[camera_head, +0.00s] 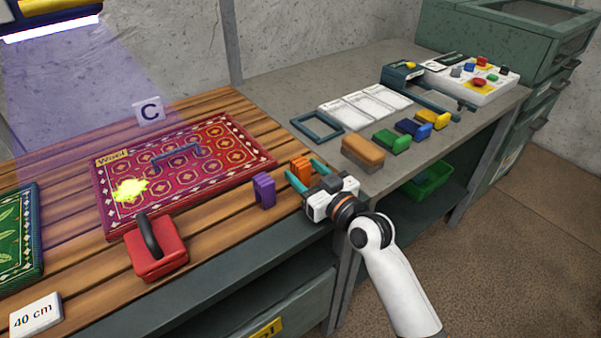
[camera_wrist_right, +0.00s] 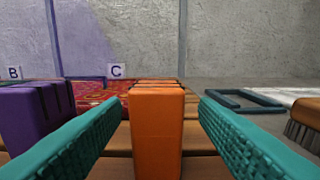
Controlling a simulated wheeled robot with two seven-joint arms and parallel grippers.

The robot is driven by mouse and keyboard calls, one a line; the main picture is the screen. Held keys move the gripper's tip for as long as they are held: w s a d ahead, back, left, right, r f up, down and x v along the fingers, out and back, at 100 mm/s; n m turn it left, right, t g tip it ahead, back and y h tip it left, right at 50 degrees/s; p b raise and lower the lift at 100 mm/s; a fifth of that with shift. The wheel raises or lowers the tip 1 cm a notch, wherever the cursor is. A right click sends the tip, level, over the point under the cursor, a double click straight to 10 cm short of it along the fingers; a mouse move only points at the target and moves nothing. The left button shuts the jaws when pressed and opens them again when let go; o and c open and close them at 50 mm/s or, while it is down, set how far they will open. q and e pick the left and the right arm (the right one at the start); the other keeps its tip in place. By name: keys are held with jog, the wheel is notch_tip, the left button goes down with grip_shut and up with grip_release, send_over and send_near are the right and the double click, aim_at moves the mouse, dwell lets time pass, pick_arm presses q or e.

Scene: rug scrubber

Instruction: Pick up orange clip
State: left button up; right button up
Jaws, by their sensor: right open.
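The orange clip (camera_head: 301,172) stands upright on the slatted wooden table, near its right end. My right gripper (camera_head: 305,176) has its teal fingers apart, pointing at the clip. In the right wrist view the orange clip (camera_wrist_right: 157,130) stands centred between the open fingers (camera_wrist_right: 157,140), with a gap on each side and no visible contact. The purple clip (camera_head: 264,191) stands just left of the orange one. It also shows at the left of the right wrist view (camera_wrist_right: 35,112). My left gripper is not in view.
A red rug (camera_head: 200,190) with a yellow stain lies left of the clips, and a red handled block (camera_head: 156,250) sits at its front edge. On the grey bench to the right are a wooden brush (camera_head: 363,152), coloured brushes (camera_head: 391,141) and an empty teal frame (camera_head: 317,125).

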aim_at(295, 164)
jog(key=b+x, duration=0.1)
jog(key=x, duration=0.3)
jog(key=shift+s+a+r, duration=0.1)
jog(key=shift+r, duration=0.05)
jog(key=c, duration=1)
